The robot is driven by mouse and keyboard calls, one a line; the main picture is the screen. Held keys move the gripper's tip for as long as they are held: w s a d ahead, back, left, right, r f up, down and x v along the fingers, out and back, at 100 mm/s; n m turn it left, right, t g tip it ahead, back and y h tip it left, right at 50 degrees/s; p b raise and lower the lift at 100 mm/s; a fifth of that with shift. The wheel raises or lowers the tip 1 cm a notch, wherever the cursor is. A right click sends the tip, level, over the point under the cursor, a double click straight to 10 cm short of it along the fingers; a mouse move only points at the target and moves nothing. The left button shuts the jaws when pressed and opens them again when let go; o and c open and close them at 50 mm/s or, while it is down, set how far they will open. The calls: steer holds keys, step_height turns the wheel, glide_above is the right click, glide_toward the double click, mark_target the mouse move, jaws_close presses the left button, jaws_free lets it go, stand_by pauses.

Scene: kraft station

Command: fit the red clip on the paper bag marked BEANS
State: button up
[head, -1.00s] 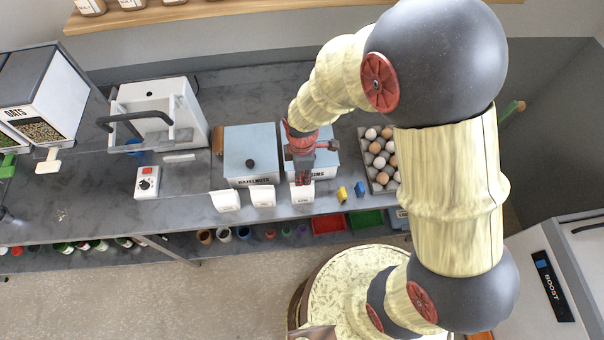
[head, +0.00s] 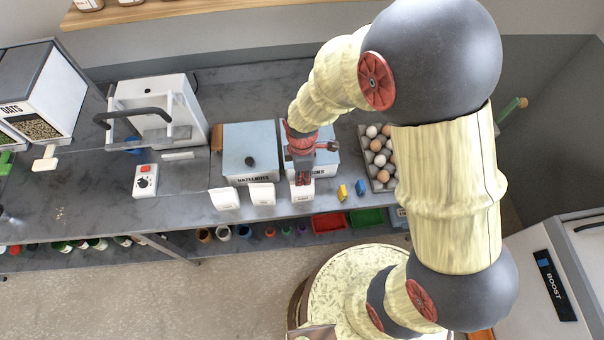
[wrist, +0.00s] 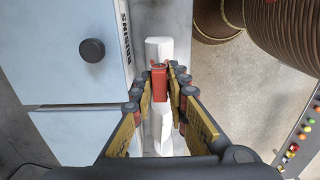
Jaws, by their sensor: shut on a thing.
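My gripper (head: 302,180) is shut on the red clip (wrist: 159,82), which sits between its fingertips in the wrist view. Three small white paper bags stand in a row along the front of the bench: a left one (head: 225,199), a middle one (head: 262,194) and a right one (head: 302,194). The gripper is directly over the right bag, and its fingers hide part of that bag's top. The bag labels are too small to read, so I cannot tell which one says BEANS. I cannot tell whether the clip touches the bag.
A yellow block (head: 341,193) and a blue block (head: 360,188) lie right of the bags. Behind stand a blue-lidded hazelnut bin (head: 250,145), a second bin (head: 326,160) partly hidden by my arm, and an egg tray (head: 378,185). The bench's front edge is close.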

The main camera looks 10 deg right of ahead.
steer(key=shift+f+b, duration=0.5)
steer(key=shift+f, duration=0.2)
stand_by(0.3)
steer(key=o, duration=0.9)
steer(key=shift+o, duration=0.4)
steer(key=o, duration=1)
steer(key=shift+r+p, duration=1.2)
steer(key=shift+r, duration=0.45)
steer(key=shift+r+p, duration=2)
steer(key=shift+r, duration=0.9)
